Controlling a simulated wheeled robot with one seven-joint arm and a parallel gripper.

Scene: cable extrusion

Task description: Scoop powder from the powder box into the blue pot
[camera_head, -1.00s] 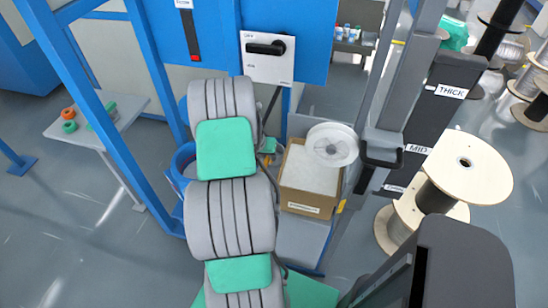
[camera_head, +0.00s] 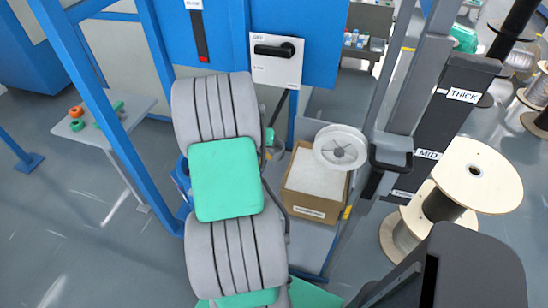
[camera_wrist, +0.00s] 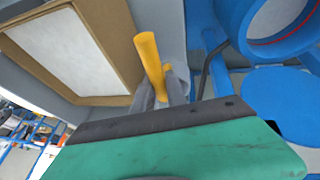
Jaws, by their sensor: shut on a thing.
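The powder box (camera_head: 310,212) is an open cardboard box of white powder, right of my arm in the head view. It shows at upper left in the wrist view (camera_wrist: 108,35). My gripper (camera_wrist: 163,88) is shut on a yellow handle (camera_wrist: 149,55), between the box and the blue parts to the right. The handle's far end and any scoop head cannot be made out. A round blue opening with a red line inside, apparently the blue pot (camera_wrist: 232,28), is at upper right. In the head view my arm hides my gripper and most of the blue pot (camera_head: 181,176).
A white spool (camera_head: 340,148) overhangs the box's back right corner. A grey post (camera_head: 405,100) and large cable spools (camera_head: 470,175) stand further right. A blue frame post (camera_head: 165,90) is close left of my arm. A switch panel (camera_head: 276,60) is behind.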

